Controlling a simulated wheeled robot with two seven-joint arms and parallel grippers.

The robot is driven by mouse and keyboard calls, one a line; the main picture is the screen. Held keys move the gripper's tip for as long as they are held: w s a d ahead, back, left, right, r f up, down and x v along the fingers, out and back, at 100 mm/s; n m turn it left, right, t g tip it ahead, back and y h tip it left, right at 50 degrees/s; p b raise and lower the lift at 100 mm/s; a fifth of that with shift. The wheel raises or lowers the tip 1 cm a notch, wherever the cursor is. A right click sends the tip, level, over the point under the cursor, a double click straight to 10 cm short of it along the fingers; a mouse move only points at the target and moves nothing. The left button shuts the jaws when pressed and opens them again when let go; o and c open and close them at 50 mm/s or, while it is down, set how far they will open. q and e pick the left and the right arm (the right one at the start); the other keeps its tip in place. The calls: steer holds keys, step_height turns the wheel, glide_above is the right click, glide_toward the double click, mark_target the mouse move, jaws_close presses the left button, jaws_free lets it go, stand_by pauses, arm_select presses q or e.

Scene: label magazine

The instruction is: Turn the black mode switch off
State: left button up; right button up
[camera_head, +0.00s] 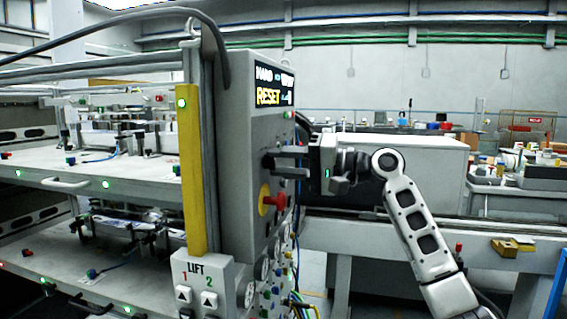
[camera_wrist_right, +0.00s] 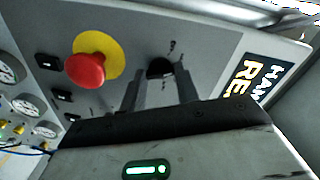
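The black mode switch (camera_head: 267,162) is a round knob on the grey control panel. It also shows in the wrist view (camera_wrist_right: 160,67), with small marks around it that are too blurred to read. My right gripper (camera_head: 277,161) reaches in from the right, level with the knob. Its two fingers are apart, and in the wrist view the fingertips (camera_wrist_right: 162,79) lie on either side of the knob. I cannot tell whether they touch it. The fingers partly hide the knob. My left gripper is not in view.
A red emergency button on a yellow disc (camera_head: 272,200) sits below the switch, close to my fingers. A display reading RESET (camera_head: 273,87) is above. Gauges (camera_wrist_right: 45,129) and cables are lower on the panel. A LIFT button box (camera_head: 203,284) is at lower left.

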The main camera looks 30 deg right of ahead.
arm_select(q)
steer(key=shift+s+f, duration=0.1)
arm_select(e)
steer(key=shift+f+n+b, duration=0.1)
steer(key=shift+n+b, duration=0.2)
steer(key=shift+n, duration=0.1)
steer(key=n+b, duration=0.1)
steer(key=n, duration=0.2)
steer(key=shift+b, duration=0.4)
steer(key=n+b, duration=0.2)
steer(key=n, duration=0.2)
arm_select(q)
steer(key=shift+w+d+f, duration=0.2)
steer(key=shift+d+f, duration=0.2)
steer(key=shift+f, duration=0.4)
arm_select(e)
steer(key=shift+n, duration=0.6)
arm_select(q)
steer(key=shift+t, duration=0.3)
arm_select(e)
steer(key=o, duration=1)
